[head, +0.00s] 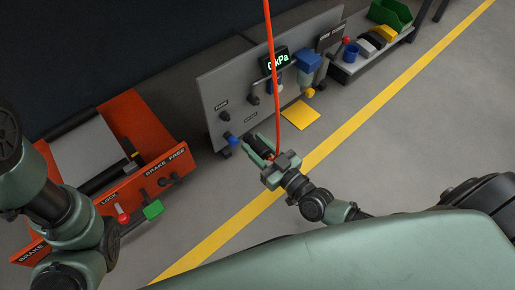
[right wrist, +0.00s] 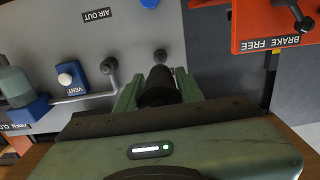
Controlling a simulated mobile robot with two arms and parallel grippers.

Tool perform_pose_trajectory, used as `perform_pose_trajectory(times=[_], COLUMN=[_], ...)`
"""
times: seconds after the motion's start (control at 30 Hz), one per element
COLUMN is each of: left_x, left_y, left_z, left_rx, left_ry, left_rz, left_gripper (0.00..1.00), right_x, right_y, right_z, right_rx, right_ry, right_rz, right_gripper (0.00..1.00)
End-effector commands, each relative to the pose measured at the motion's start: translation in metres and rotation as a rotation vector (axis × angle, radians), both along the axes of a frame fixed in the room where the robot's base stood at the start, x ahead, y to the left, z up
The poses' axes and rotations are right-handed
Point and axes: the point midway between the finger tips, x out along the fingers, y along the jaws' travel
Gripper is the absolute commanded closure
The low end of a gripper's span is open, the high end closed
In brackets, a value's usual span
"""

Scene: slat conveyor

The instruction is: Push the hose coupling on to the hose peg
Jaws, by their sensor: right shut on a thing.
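My right gripper (head: 259,148) is shut on the hose coupling, a black cylinder that shows between the two green fingers in the right wrist view (right wrist: 158,88). The red hose (head: 273,100) rises from the gripper. The coupling's free end faces the grey panel (head: 237,85). A short round peg, seemingly the hose peg (head: 225,116), stands out of the panel's left part. In the right wrist view a grey peg (right wrist: 160,56) shows just beyond the coupling's end. The coupling looks apart from it; the exact gap cannot be told. My left gripper is out of view.
A blue knob (head: 231,140) sits low on the panel. The orange brake box (head: 150,165) stands to the left. The floor right of the yellow line is clear.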

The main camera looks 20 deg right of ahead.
Motion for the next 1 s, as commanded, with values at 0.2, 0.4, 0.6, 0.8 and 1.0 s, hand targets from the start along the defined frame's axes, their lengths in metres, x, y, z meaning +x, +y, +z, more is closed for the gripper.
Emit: perform_pose_trajectory(times=[0.2,0.4,0.6,0.8,1.0], left_x=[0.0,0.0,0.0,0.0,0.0], left_y=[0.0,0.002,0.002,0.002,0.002], left_z=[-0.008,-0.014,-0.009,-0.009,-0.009], left_rx=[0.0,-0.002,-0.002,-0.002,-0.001], left_ry=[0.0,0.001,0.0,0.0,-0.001], left_rz=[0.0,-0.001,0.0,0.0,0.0], left_gripper=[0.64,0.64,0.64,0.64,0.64], right_x=[0.021,0.04,0.057,0.067,0.071], right_y=[0.008,0.015,0.021,0.025,0.026], right_z=[0.0,0.0,0.003,0.002,0.001], right_rx=[0.002,0.002,0.002,0.002,0.001], right_ry=[-0.003,-0.002,-0.002,-0.002,-0.001], right_rz=[0.0,0.0,0.0,0.001,0.001], right_gripper=[1.0,1.0,1.0,1.0,1.0])
